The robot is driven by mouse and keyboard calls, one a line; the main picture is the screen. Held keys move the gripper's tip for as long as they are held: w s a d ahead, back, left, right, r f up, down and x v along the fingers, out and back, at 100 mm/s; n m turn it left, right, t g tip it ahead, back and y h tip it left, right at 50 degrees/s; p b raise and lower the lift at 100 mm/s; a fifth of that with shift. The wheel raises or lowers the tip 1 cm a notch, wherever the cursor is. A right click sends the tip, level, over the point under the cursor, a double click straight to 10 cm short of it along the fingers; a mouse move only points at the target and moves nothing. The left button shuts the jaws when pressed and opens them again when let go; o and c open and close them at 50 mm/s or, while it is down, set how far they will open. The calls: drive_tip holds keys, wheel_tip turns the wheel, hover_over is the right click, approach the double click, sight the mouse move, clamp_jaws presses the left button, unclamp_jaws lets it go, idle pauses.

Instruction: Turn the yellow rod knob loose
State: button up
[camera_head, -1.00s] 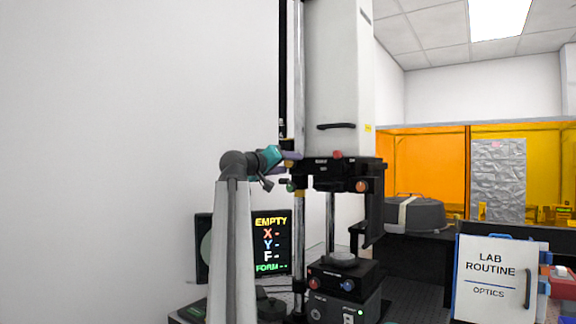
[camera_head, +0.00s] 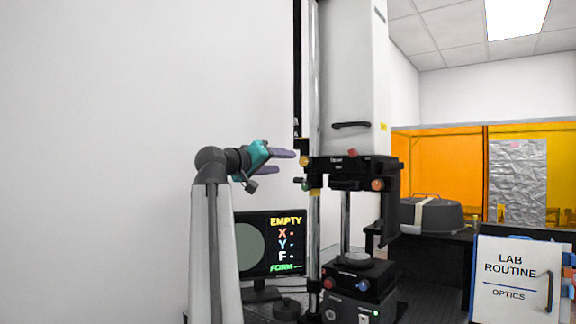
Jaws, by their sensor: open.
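The interferometer is a tall white column with a black carriage (camera_head: 345,170) on upright metal rods. A small yellow knob (camera_head: 304,160) sticks out at the carriage's upper left, by the left rod. A second yellow part (camera_head: 315,191) shows lower on that rod; I cannot tell for sure which of the two is the rod knob. My gripper (camera_head: 285,162), teal with purple fingers, is open and empty. It points right, just left of the upper yellow knob, with a small gap in the picture. Depth between them is unclear.
A green-tipped knob (camera_head: 298,183), a red knob (camera_head: 352,153) and an orange knob (camera_head: 378,184) sit close by on the carriage. A monitor (camera_head: 270,243) reading EMPTY stands below my gripper. The black stage base (camera_head: 358,280) is below the carriage. Bare wall is at left.

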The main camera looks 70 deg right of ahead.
drive_tip(key=shift+v, duration=0.8)
